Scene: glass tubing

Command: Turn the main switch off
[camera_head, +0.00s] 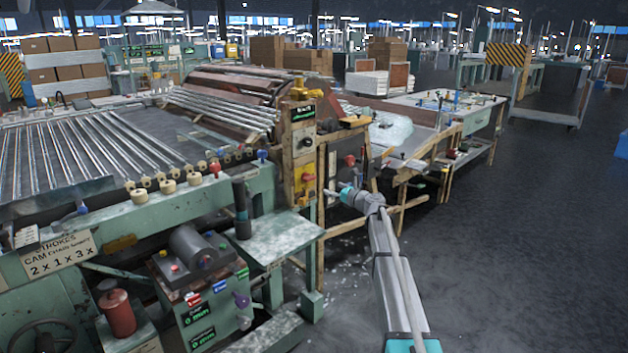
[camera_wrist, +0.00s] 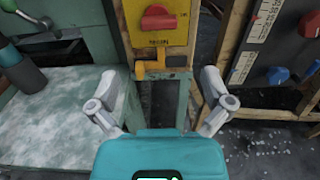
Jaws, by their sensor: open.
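A red rotary switch (camera_wrist: 159,18) sits on a yellow plate (camera_wrist: 178,39) at the top middle of the wrist view, its grip lying roughly crosswise. Small lettering below it is too small to read. The head view shows this red switch (camera_head: 307,178) on the yellow front of the upright control post. My gripper (camera_wrist: 160,88) is open and empty, its two fingers spread wide below the switch in the wrist picture and apart from it. In the head view my gripper (camera_head: 334,192) is just right of the post; its fingertips are small there.
A green side table (camera_wrist: 62,115) stands left of the fingers. A wooden-framed panel with a scale (camera_wrist: 257,38), a red knob (camera_wrist: 309,22) and blue knobs stands close on the right. Open floor (camera_head: 500,250) lies to the right of the machine.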

